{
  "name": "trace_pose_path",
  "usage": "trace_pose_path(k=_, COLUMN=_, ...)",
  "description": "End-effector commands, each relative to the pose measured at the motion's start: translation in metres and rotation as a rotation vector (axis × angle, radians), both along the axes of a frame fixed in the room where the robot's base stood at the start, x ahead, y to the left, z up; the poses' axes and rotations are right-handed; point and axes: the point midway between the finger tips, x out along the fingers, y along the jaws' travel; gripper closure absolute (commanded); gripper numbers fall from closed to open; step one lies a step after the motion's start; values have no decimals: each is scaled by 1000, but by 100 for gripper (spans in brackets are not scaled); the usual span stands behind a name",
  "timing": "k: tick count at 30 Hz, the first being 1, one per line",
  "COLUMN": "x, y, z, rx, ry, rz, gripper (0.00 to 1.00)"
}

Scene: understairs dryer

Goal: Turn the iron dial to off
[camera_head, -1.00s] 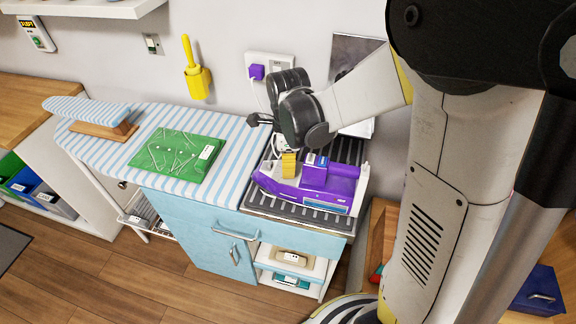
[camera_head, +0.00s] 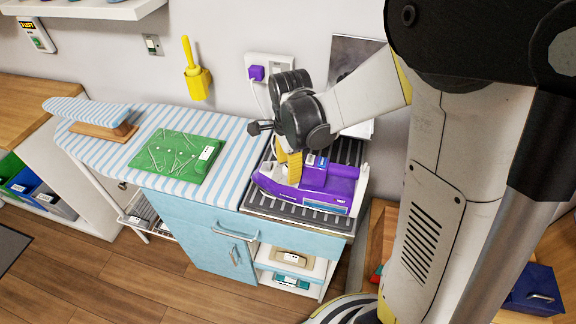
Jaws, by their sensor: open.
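A purple and white iron (camera_head: 328,185) lies on a dark ribbed rest (camera_head: 287,207) at the right end of the ironing unit. My gripper (camera_head: 294,168) reaches down from my arm to the iron's rear left part, its yellow finger close beside the purple body. I cannot tell whether it touches the iron. The gripper is open. The iron's dial is not clearly visible; the gripper and wrist cover the area around it.
A green mat (camera_head: 178,156) with thin pale items lies on the striped ironing board (camera_head: 222,127). A sleeve board (camera_head: 88,111) stands at the left. A purple plug (camera_head: 256,73) sits in the wall socket behind. A yellow holder (camera_head: 198,82) hangs on the wall.

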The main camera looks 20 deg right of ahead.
Motion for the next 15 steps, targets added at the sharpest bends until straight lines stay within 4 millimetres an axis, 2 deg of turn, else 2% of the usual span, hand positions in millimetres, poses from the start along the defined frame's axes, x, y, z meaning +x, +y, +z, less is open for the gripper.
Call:
trace_pose_path(k=5, x=-1, y=0, z=13, rx=0, ry=0, rz=0, gripper=52)
trace_pose_path(k=15, x=-5, y=0, z=86, rx=0, ry=0, rz=0, gripper=52)
